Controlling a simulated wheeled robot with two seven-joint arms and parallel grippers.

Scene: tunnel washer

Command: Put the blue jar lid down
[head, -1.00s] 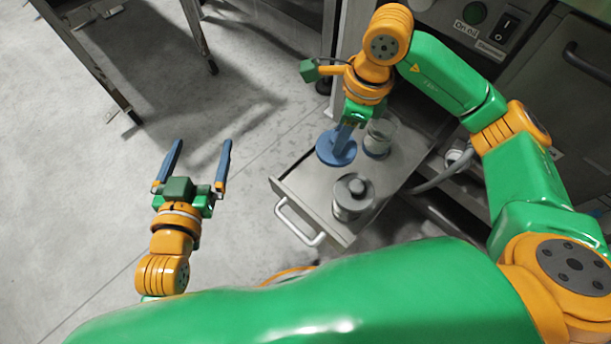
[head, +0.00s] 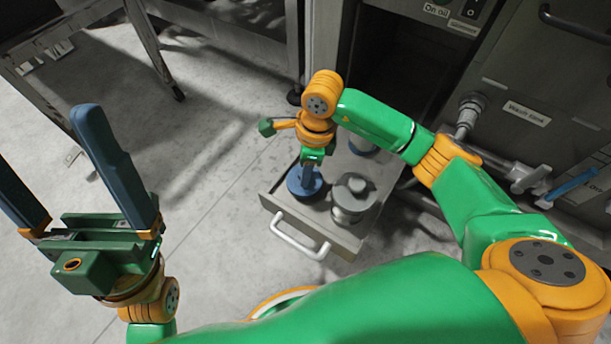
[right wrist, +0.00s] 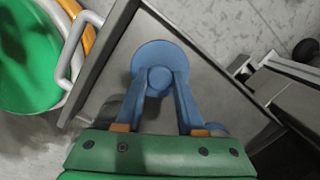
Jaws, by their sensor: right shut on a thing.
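The blue jar lid (head: 304,186) is a round disc with a knob, over the left front part of the open drawer (head: 337,238). My right gripper (head: 309,168) points down and is shut on its knob; in the right wrist view the fingers of the gripper (right wrist: 160,80) pinch the knob above the lid (right wrist: 140,56). The lid looks level and close to the drawer floor; I cannot tell if it touches. A jar (head: 362,148) behind it is mostly hidden by my right arm. My left gripper (head: 45,135) is open and empty at the left.
A grey metal pot with a knobbed lid (head: 354,200) stands right of the blue lid in the drawer. The drawer's handle (head: 298,238) faces me. The washer with pipes (head: 467,115) is behind right. A metal table (head: 75,38) stands far left; open floor lies between.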

